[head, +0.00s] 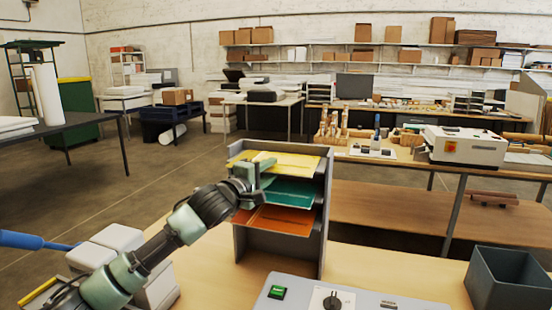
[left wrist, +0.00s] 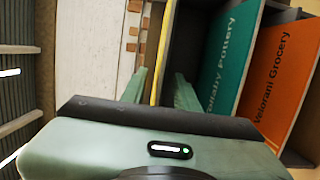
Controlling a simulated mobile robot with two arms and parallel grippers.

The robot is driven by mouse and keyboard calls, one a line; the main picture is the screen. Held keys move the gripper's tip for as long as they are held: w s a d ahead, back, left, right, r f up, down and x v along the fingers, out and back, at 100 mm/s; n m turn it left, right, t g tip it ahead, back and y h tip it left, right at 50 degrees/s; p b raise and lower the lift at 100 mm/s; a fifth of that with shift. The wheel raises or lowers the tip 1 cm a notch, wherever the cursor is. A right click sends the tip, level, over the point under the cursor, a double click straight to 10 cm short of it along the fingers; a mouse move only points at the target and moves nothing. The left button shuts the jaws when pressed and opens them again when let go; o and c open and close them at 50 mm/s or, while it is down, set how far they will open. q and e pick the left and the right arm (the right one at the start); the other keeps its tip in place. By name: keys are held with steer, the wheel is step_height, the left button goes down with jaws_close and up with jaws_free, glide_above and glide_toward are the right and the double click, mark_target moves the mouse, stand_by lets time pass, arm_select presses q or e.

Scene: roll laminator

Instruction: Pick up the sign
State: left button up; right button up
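A grey rack (head: 327,205) stands on the near table, with three flat signs on its shelves. The top sign is yellow (head: 300,161), the middle one green (head: 290,191) and the bottom one orange (head: 284,220). In the left wrist view the green sign (left wrist: 231,60) reads "Pottery" in part and the orange sign (left wrist: 281,75) reads "Velorani Grocery". My left gripper (head: 263,176) is at the rack's front left, level with the upper shelves. Its fingers (left wrist: 161,92) are apart, with the yellow sign's edge (left wrist: 158,55) in line between them. I cannot tell whether they touch it. My right gripper is out of view.
A grey machine (head: 350,296) with a green switch and a dial is at the near edge. A dark open bin (head: 509,281) stands at right. White boxes (head: 118,238) are below my left arm. A bench behind holds a white machine (head: 464,146).

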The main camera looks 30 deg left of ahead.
arm_select(q)
steer(key=shift+s, duration=0.15)
steer(key=shift+c, duration=0.3)
jaws_close()
stand_by(1.0)
